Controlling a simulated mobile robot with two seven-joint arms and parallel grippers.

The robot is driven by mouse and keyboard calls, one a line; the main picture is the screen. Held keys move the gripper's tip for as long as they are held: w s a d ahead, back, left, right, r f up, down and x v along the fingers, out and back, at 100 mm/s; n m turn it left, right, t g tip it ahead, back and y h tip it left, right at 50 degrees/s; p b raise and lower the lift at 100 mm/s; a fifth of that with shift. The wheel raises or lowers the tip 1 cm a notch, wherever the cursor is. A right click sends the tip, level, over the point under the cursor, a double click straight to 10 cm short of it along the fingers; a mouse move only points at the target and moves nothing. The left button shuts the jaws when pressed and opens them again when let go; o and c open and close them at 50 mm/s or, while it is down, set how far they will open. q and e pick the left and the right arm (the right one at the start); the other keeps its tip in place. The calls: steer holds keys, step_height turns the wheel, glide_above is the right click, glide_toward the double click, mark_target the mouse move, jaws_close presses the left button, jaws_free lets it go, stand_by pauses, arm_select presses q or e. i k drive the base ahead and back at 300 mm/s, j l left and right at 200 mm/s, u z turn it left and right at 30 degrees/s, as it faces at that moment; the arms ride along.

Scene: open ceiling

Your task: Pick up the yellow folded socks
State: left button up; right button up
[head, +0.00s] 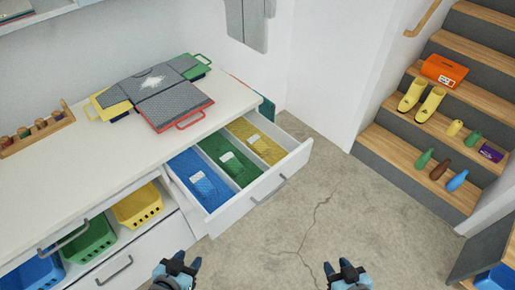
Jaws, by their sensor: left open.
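A yellow item (258,144) lies in the right compartment of the open white drawer (214,222). It has a pale patch on top and looks like the folded socks, though the fine detail is too small to be sure. A green item (229,163) lies in the middle compartment and a blue item (199,187) in the left one. My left gripper (188,261) is open and empty at the bottom edge, in front of the drawer. My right gripper (339,268) is open and empty, further right over the floor. Both are apart from the yellow item.
Yellow (138,207) and green (90,240) baskets sit in the shelf below. Stairs at right carry yellow boots (431,103), an orange box (443,71) and bottles. The concrete floor (325,195) between is clear.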

mark_target(261, 148)
steer(key=i+l+u, duration=0.15)
steer(key=u, duration=0.25)
steer(key=i+l+u, duration=0.15)
steer(key=l+u, duration=0.25)
steer(key=i+l+u, duration=0.1)
steer(key=u, duration=0.2)
steer(key=i+l+u, duration=0.25)
steer(key=i+j, duration=0.05)
steer(key=j, duration=0.05)
